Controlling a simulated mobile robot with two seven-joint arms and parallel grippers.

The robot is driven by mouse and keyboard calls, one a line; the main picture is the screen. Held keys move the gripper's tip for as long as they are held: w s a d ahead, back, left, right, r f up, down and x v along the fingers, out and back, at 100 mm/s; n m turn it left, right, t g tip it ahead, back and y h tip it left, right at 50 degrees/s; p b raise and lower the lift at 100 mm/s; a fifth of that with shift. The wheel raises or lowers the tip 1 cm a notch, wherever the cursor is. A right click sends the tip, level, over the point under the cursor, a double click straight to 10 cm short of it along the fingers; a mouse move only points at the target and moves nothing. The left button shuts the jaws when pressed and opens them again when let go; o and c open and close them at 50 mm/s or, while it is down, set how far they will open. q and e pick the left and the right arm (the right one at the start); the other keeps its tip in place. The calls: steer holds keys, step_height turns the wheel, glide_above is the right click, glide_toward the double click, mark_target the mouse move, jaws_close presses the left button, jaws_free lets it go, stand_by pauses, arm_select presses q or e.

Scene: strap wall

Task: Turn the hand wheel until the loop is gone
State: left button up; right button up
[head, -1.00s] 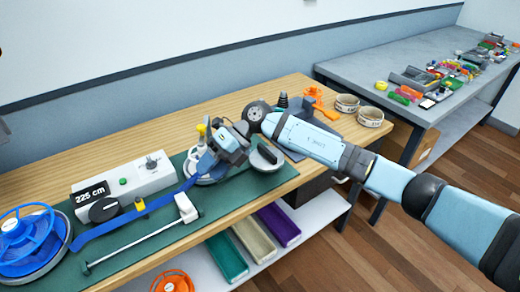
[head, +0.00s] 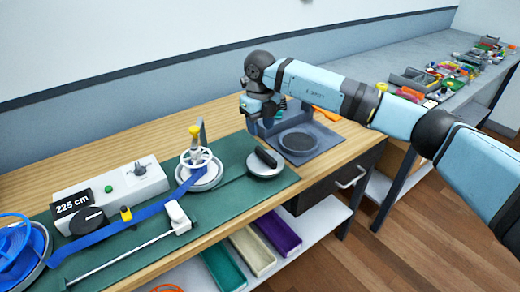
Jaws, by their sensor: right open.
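The white hand wheel (head: 197,159) with a yellow knob sits on a round base on the green mat, nothing touching it. A blue strap (head: 150,213) runs from the blue reel (head: 22,248) at the left edge, past a yellow-topped post, to the hand wheel. It looks mostly flat; I cannot make out a clear loop. My right gripper (head: 258,120) is open, raised to the right of and behind the hand wheel, by a grey stand, and apart from the wheel. Its fingers are partly hidden. My left gripper is out of view.
A control box (head: 115,190) with a 225 cm display and a black dial stands left on the mat (head: 232,150). A white slider on a rod (head: 178,217) lies in front. A grey stand (head: 310,142) with a dark round pad is right. Coloured bins sit below.

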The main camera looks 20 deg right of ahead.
mark_target(260, 149)
step_height(260, 149, down, 8)
steer(key=shift+f, duration=0.25)
jaws_close()
